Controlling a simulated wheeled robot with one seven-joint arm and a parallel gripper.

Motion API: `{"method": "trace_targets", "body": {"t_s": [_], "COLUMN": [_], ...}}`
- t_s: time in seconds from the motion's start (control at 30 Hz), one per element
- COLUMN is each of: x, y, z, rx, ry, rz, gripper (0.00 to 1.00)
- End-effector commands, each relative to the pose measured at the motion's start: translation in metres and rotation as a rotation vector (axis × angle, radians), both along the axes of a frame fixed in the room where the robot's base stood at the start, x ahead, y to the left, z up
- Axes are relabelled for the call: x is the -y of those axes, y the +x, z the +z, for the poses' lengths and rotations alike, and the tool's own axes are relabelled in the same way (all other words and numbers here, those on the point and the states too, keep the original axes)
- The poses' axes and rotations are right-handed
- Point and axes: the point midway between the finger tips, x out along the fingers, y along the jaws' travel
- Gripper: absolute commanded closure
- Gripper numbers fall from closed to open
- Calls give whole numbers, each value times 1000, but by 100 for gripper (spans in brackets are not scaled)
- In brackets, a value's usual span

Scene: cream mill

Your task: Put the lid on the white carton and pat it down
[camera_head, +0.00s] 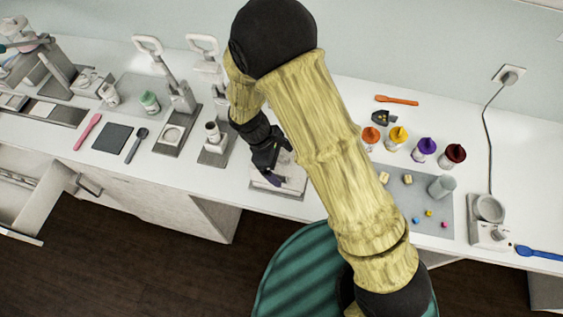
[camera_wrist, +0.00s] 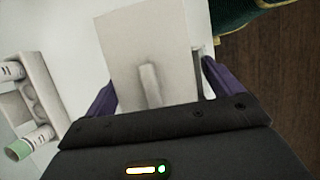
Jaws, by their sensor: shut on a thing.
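My gripper (camera_head: 270,168) is low over the counter, left of the middle in the head view. In the wrist view its purple fingers (camera_wrist: 158,82) stand on either side of a flat white lid (camera_wrist: 130,45) with a raised ridge, and are shut on it. A white flat piece (camera_head: 287,186) shows under my gripper in the head view; I cannot tell whether it is the lid or the carton. In the wrist view a white open holder (camera_wrist: 38,75) with labelled jars stands to the left; I cannot tell if this is the white carton.
Two hand presses (camera_head: 173,132) stand left of my gripper. Right of my arm are several coloured-lid jars (camera_head: 398,136) and a grey mat (camera_head: 432,220) with small cubes. A teal chair (camera_head: 290,275) stands before the counter. A drawer (camera_head: 22,210) is open at far left.

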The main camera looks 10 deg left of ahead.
Motion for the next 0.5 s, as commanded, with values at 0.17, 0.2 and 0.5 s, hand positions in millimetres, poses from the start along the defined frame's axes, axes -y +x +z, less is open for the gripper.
{"method": "trace_targets", "body": {"t_s": [0.17, 0.2, 0.5], "x": [-2, -3, -7], "y": [-2, -3, -9], "z": [0, 0, -2], "rx": [-1, 0, 0], "ry": [0, 0, 1], "rz": [4, 6, 15], "gripper": [31, 31, 31]}}
